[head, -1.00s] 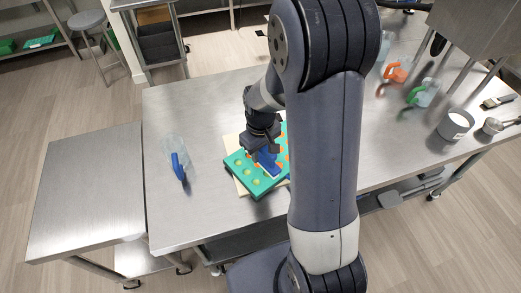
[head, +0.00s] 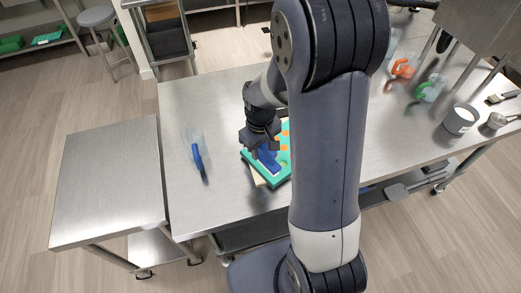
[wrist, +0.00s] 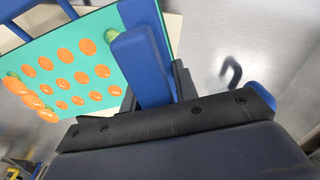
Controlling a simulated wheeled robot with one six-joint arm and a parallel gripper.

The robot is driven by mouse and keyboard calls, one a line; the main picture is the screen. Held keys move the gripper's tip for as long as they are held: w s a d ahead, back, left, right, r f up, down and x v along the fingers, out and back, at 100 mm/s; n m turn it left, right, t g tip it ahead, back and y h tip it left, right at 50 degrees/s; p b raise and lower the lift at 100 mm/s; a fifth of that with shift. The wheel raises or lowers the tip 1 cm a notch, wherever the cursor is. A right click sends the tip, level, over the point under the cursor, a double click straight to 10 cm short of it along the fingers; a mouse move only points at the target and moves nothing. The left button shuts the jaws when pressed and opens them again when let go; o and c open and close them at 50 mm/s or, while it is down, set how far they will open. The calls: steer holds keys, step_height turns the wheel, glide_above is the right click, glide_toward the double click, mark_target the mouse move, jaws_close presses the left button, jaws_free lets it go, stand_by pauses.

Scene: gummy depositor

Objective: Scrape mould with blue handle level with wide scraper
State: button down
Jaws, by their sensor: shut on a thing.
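The teal mould (head: 279,180) lies on a cream board (head: 258,178) on the steel table. In the wrist view the mould (wrist: 97,30) shows many orange-filled cavities and a green one beside the scraper. My gripper (head: 262,146) is shut on the blue wide scraper (head: 268,161), over the left part of the mould. In the wrist view, my gripper (wrist: 155,90) holds the scraper's handle (wrist: 142,65); its wide blue edge lies across the mould's end. Exact contact with the mould is hidden. A clear jug with a blue handle (head: 198,157) stands left of the mould.
Jugs with an orange handle (head: 402,69) and a green handle (head: 424,91) stand at the table's right, near a white tub (head: 460,119) and a metal scoop (head: 497,121). A lower steel table (head: 105,190) adjoins at left. Table around the blue-handled jug is clear.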

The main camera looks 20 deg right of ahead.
steer(key=shift+a+r+p, duration=0.15)
steer(key=shift+r+p, duration=0.25)
steer(key=shift+r, duration=2.2)
steer(key=shift+w, duration=0.1)
